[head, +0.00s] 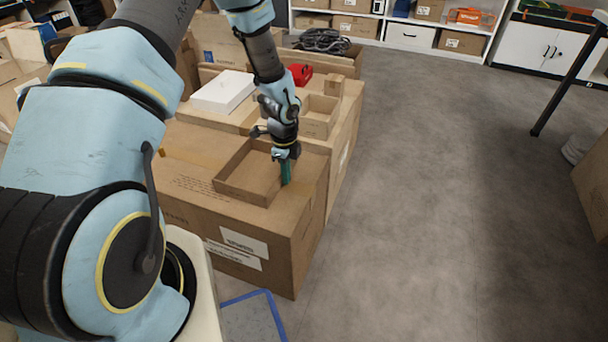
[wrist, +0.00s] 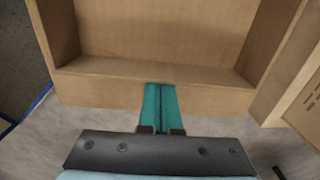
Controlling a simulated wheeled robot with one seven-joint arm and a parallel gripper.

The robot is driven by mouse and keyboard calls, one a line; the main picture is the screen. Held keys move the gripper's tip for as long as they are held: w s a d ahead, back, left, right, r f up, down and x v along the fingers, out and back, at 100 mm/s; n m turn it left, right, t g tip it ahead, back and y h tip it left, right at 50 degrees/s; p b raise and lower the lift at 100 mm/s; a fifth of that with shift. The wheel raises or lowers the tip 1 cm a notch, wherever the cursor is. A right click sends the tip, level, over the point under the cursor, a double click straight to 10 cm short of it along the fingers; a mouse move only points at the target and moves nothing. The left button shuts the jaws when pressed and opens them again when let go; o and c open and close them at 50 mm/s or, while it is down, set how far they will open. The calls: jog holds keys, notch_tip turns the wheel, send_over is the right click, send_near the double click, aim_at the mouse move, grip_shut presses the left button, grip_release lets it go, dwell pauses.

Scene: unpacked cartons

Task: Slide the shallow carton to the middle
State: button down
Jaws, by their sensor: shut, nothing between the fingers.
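The shallow carton (head: 232,190) is an open brown cardboard tray, empty where I can see in. It sits on top of a large closed carton (head: 285,235), near that carton's right edge in the head view. My gripper (head: 287,180) points down with its teal fingers together and nothing between them. It is at the shallow carton's right side, and my wrist hides part of that side. In the wrist view, the finger ends (wrist: 160,87) are against or just outside the shallow carton's wall (wrist: 100,90); I cannot tell whether they touch.
Behind are a small open carton (head: 319,117), a white box (head: 222,91), a red object (head: 301,73) and coiled black cable (head: 322,40). Grey floor (head: 440,200) lies open to the right. A blue-edged mat (head: 250,318) lies on the floor in front.

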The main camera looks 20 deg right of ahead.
aim_at(254, 174)
jog(key=w+a+p, duration=0.1)
jog(key=w+a, duration=0.2)
jog(key=a, duration=0.1)
jog(key=w+a+p, duration=0.2)
jog(key=w+a, duration=0.2)
jog(key=shift+w, duration=0.25)
